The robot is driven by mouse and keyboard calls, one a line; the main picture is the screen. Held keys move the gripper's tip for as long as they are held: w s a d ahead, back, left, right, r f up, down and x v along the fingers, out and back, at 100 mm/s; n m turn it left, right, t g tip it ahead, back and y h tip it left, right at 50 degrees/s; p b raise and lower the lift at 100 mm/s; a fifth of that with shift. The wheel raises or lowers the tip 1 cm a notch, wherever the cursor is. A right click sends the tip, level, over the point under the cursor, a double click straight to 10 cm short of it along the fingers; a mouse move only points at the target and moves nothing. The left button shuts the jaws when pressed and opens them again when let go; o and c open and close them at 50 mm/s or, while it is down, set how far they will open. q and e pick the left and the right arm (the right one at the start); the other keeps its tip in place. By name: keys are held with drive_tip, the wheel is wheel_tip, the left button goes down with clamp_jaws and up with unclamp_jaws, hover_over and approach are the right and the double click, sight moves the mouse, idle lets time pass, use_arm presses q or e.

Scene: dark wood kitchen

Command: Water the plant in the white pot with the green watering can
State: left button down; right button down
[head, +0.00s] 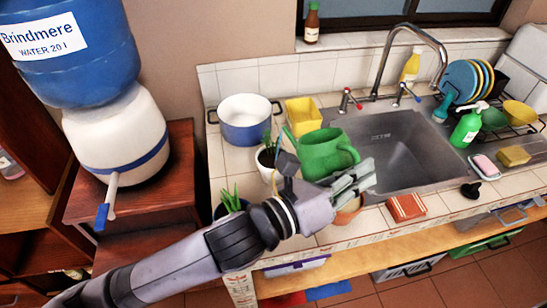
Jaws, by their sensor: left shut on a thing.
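The green watering can (322,150) is at the left edge of the sink, its spout side toward the white pot (266,172). The white pot stands on the tiled counter just left of the can and holds a green plant (267,140). My left gripper (362,178) reaches in from the lower left and is shut on the can at its right, handle side. The gripper hides the can's lower part, so I cannot tell whether its base touches the counter. My right gripper is not in view.
A dark pot with a plant (230,198) and a terracotta pot (347,214) are close to my arm. A blue-white pot (246,125) and a yellow container (303,112) stand behind. The sink (395,150) lies right, with a red sponge (406,207) in front.

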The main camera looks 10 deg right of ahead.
use_arm(q)
drive_tip(key=s+d+f+m+b, duration=0.2)
drive_tip(key=s+f+m, duration=0.3)
drive_tip(key=f, duration=0.4)
drive_tip(key=shift+s+f+m+b, duration=0.2)
drive_tip(key=shift+m+b, duration=0.4)
drive_tip(key=shift+b, duration=0.3)
drive_tip(key=shift+d, duration=0.15)
